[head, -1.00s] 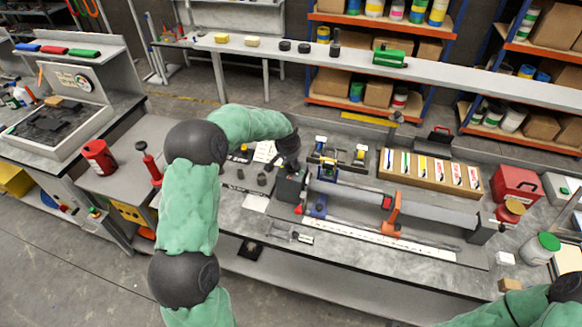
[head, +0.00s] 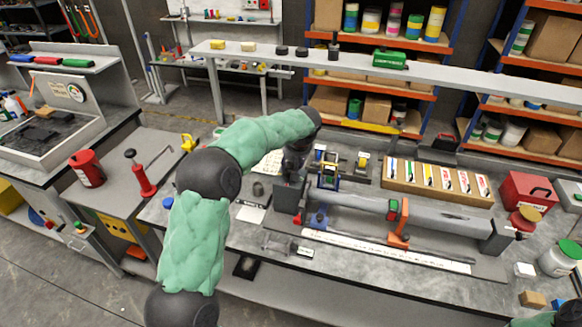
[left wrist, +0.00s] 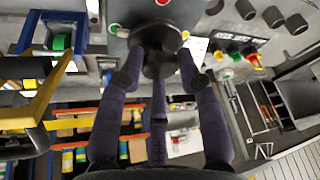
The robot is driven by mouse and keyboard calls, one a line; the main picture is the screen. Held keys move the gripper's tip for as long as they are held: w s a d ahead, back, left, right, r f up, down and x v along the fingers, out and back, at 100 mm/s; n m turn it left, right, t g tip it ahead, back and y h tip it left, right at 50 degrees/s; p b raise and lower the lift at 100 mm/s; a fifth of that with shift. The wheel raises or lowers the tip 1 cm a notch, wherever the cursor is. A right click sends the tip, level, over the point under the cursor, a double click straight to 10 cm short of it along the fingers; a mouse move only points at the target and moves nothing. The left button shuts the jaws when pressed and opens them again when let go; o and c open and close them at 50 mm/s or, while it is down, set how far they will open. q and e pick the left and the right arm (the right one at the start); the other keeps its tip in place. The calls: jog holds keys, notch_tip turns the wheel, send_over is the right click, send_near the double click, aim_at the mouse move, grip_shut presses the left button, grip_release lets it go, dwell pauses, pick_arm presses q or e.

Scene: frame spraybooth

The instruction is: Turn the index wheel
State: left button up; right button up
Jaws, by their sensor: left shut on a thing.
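The index wheel shows in the left wrist view as a dark round wheel (left wrist: 156,36) against a grey housing with red and green buttons. My left gripper (left wrist: 158,68) has its fingers around it and is shut on it. In the head view my left gripper (head: 294,165) points down at the dark grey box (head: 288,197) at the left end of the long bench fixture (head: 350,200). The wheel is hidden there behind my gripper and wrist. My right gripper is outside both views; only a bit of my right arm shows at the bottom right corner.
Blue and yellow fittings (head: 328,177) stand close right of my left gripper. An orange clamp (head: 399,228) sits on the fixture, with a white scale strip (head: 385,250) in front. A parts tray (head: 437,187) and red box (head: 527,192) stand to the right. A shelf (head: 450,73) runs behind.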

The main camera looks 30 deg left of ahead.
pick_arm(q)
jog(key=shift+w+r+n, duration=0.1)
jog(key=shift+r+n, duration=0.1)
jog(key=shift+n, duration=0.1)
jog(key=o, duration=0.9)
jog(key=shift+o, duration=1.3)
jog(key=shift+f, duration=0.15)
jog(key=v, duration=1.2)
